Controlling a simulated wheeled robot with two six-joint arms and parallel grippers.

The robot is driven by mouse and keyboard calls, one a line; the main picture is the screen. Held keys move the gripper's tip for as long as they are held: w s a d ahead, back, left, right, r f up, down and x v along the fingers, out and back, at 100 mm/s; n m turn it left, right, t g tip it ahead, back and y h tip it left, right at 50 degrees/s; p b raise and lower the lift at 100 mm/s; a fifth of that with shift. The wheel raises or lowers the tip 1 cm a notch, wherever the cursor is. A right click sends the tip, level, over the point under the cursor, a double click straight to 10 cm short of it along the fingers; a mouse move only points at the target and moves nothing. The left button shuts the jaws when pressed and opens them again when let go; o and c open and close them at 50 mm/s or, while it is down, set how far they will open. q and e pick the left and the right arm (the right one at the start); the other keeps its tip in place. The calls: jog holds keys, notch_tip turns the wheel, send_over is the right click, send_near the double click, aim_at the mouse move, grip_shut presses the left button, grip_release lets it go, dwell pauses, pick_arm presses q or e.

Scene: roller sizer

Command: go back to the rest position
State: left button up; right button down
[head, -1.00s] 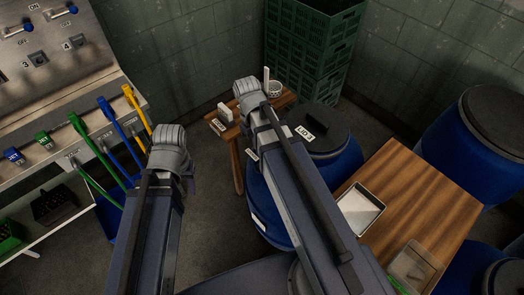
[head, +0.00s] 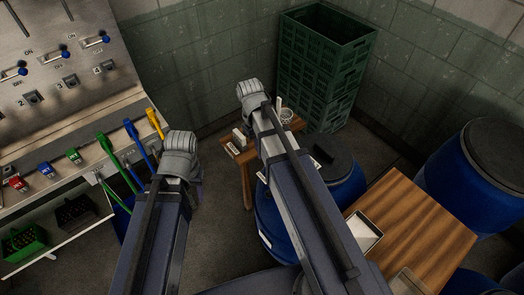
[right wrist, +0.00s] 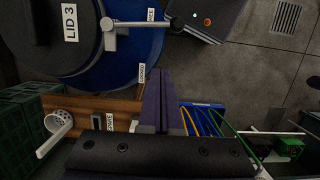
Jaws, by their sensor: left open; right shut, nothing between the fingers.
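My left arm comes up from the bottom in the head view, its grey wrist left of the middle. Only a sliver of the purple fingers of my left gripper (head: 198,188) shows past the wrist; it is open, with nothing seen in it. My right arm reaches up the middle of the head view, and its wrist hides the gripper there. In the right wrist view my right gripper (right wrist: 166,105) has its purple fingers together, shut and empty, above the floor beside a small wooden table (right wrist: 125,104).
A blue drum (right wrist: 140,42) with a dark lid marked LID 3 (right wrist: 60,25) is close to the right gripper. Green crates (head: 320,75) stand at the back. A switch panel (head: 50,75) with coloured tools is at left, a wooden table (head: 415,225) at right.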

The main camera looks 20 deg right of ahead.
jog(key=s+a+f+t+b, duration=0.2)
jog(key=s+a+f+b, duration=0.4)
jog(key=a, duration=0.6)
jog(key=s, duration=0.2)
jog(key=shift+s+f, duration=0.35)
